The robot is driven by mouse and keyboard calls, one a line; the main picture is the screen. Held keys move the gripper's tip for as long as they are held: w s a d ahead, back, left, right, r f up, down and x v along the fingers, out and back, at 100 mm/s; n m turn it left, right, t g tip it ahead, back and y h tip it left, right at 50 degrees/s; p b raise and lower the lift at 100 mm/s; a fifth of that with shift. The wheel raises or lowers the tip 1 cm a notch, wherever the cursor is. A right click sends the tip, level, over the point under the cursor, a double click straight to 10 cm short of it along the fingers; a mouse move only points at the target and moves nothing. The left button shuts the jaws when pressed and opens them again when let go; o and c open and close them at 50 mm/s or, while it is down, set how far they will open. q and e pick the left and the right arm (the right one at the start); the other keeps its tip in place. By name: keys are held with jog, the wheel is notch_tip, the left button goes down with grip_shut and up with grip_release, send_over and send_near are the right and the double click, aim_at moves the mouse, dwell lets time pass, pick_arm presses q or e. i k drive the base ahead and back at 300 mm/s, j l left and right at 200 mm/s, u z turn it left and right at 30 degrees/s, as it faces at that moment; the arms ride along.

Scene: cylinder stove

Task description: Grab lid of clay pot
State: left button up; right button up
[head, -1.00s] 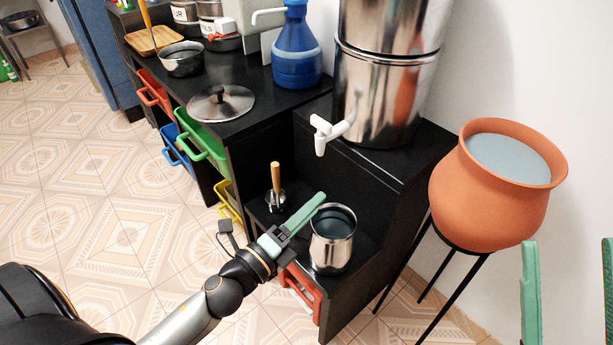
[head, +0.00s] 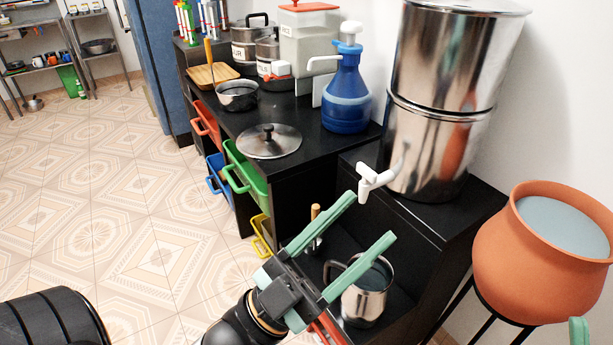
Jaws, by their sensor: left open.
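A round metal lid (head: 285,145) with a dark knob lies flat on the black counter, left of the blue jug. The clay pot (head: 535,275) stands at the right on a black stand; its top is uncovered and shows a grey-blue surface inside. My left gripper (head: 372,216) is open and empty, its green fingers spread. In the picture it is below and right of the lid, over the low black step and clear of the lid. Only one green fingertip of my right gripper (head: 578,331) shows at the bottom right edge.
A steel mug (head: 368,300) and a wooden-handled tool (head: 315,212) are on the low step, partly behind my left gripper. A blue jug (head: 346,95), a pan (head: 238,97) and a steel water dispenser (head: 440,110) with a white tap stand around the lid. Tiled floor is free at left.

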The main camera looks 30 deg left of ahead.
aim_at(267, 140)
jog(key=u, duration=1.35)
